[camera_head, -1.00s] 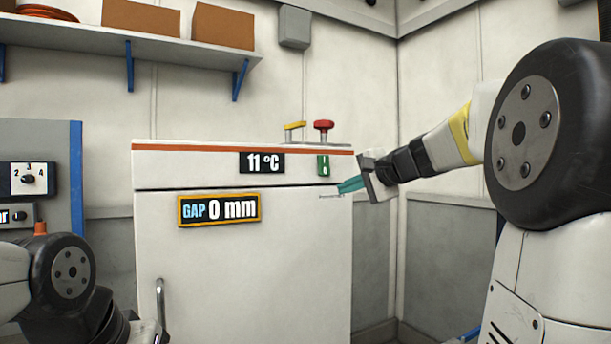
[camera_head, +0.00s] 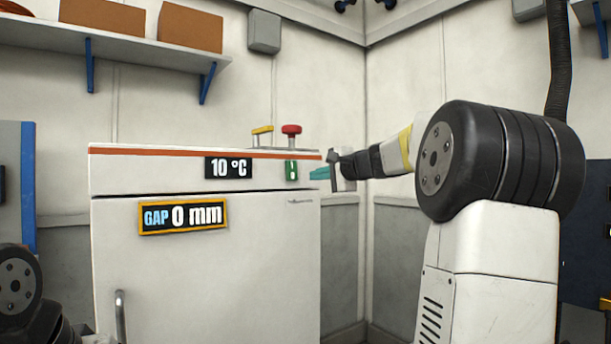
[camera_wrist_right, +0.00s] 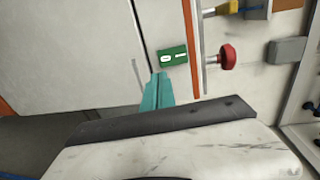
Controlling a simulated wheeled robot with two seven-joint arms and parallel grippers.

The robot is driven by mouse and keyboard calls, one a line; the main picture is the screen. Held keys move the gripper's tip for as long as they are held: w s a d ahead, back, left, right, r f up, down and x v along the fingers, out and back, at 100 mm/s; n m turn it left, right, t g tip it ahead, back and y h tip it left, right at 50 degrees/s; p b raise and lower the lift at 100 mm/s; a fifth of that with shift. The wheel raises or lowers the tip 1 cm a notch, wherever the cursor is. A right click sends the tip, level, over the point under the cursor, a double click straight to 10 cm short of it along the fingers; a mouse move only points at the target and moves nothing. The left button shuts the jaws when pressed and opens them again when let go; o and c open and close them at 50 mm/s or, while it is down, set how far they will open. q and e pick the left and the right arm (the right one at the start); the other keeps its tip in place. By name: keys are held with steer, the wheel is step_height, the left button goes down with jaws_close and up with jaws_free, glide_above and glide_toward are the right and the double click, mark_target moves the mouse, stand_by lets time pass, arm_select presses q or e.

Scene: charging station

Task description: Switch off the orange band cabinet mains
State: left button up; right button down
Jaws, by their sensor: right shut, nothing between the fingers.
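The white cabinet with the orange band (camera_head: 193,152) stands at centre left, its door shut. On its upper front at the right is a small green switch (camera_head: 291,171); in the right wrist view the switch (camera_wrist_right: 173,56) shows white O and I marks. My right gripper (camera_head: 320,173) has teal fingers, shut and empty, just right of the switch. In the right wrist view the fingertips (camera_wrist_right: 158,75) point at the switch's near edge; I cannot tell whether they touch. The rocker's position is not clear. My left gripper is out of view.
On the cabinet top are a red knob (camera_head: 291,130) and a yellow handle (camera_head: 262,130). A shelf with boxes (camera_head: 190,27) hangs above.

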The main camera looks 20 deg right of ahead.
mark_target(294, 180)
steer(key=x, duration=0.9)
